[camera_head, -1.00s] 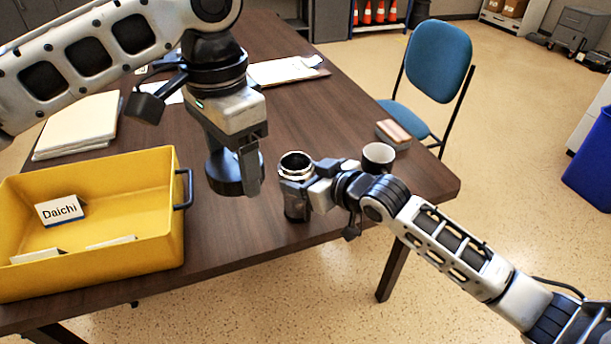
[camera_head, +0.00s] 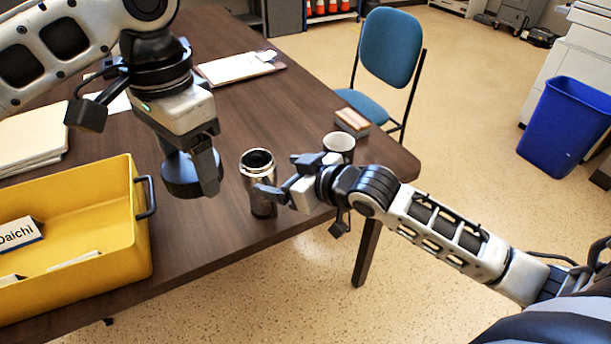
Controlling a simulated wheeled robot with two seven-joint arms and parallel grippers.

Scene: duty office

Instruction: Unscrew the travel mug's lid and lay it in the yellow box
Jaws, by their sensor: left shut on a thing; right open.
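The travel mug (camera_head: 262,203) stands upright and without its lid on the table, its steel rim and dark opening showing. My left gripper (camera_head: 205,180) is shut on the black round lid (camera_head: 178,178), held in the air left of the mug, between it and the yellow box. My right gripper (camera_head: 275,189) is open at the mug's right side, its fingers close to the body; I cannot tell whether they touch it. The yellow box (camera_head: 143,240) stands at the left front of the table, with white cards inside, one reading "Daichi" (camera_head: 20,235).
A white mug (camera_head: 339,146) and a small box-like block (camera_head: 352,122) stand beyond my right gripper. Paper stacks (camera_head: 30,140) lie behind the yellow box, and a clipboard (camera_head: 240,68) farther back. The box's black handle (camera_head: 148,197) faces the lid. A blue chair (camera_head: 390,50) stands behind the table.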

